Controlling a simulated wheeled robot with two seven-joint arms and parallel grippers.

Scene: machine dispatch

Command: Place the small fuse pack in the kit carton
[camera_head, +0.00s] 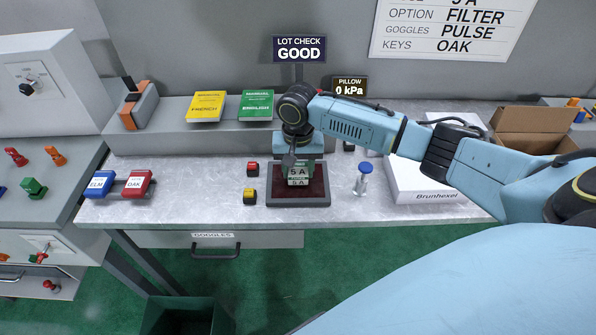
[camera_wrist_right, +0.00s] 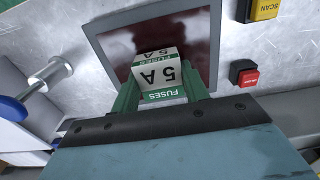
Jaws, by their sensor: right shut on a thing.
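The small fuse pack (camera_head: 299,181) is a white and green box marked 5 A. It also shows in the right wrist view (camera_wrist_right: 160,76), between green fingers. My right gripper (camera_head: 298,172) points down and is shut on it, over the dark-framed, dark red pad (camera_head: 270,202). I cannot tell whether the pack touches the pad. An open brown carton (camera_head: 530,120), which looks like the kit carton, stands at the back right, partly behind my right arm. Its inside is largely hidden. My left gripper is not in view.
A white Brunhexel box (camera_head: 425,192) lies right of the pad, under my arm. A blue-topped post (camera_head: 363,178) stands between them. Red (camera_head: 252,168) and yellow (camera_head: 250,196) buttons sit left of the pad. Yellow (camera_head: 206,106) and green (camera_head: 256,105) booklets rest on the back ledge.

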